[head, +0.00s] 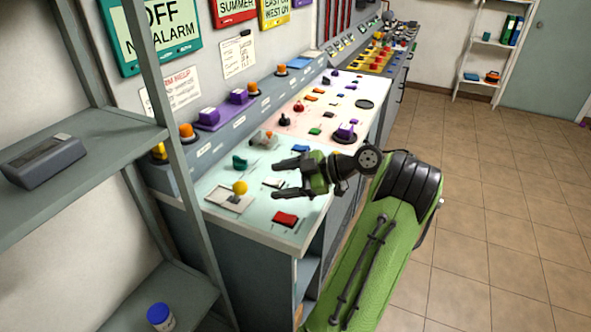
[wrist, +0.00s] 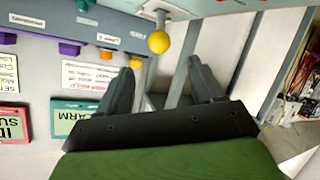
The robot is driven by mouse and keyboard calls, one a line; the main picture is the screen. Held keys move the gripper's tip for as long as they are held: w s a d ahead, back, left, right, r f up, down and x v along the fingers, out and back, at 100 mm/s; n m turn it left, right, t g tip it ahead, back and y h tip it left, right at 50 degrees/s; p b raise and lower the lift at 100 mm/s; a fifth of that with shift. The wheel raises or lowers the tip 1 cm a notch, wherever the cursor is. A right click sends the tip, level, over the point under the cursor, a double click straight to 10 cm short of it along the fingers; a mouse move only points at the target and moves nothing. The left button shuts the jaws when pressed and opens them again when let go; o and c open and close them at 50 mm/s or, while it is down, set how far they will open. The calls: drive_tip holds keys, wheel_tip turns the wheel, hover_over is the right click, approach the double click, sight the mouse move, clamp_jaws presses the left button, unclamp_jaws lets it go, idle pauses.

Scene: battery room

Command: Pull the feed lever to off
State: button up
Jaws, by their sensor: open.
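A lever with a yellow ball knob (head: 239,188) stands on a pale square plate (head: 231,202) at the near end of the control desk. No label naming it can be read. My gripper (head: 277,178) is open and empty above the desk, to the right of the knob, its two dark fingers pointing left towards it. In the wrist view the yellow knob (wrist: 158,42) lies beyond the fingertips, roughly in line with the gap between them, and nothing touches it. The wrist picture is upside down, with the lever's plate at the top edge.
A red switch (head: 286,218), a teal knob (head: 240,162) and a grey lever block (head: 264,140) are near on the desk (head: 262,232). Orange and purple lamps line the back ledge. A grey shelf (head: 95,140) stands close at left. The tiled floor at right is clear.

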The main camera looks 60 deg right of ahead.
drive_tip(key=p+v, duration=0.1)
drive_tip(key=v, duration=0.3)
drive_tip(key=shift+r, duration=0.1)
idle(0.3)
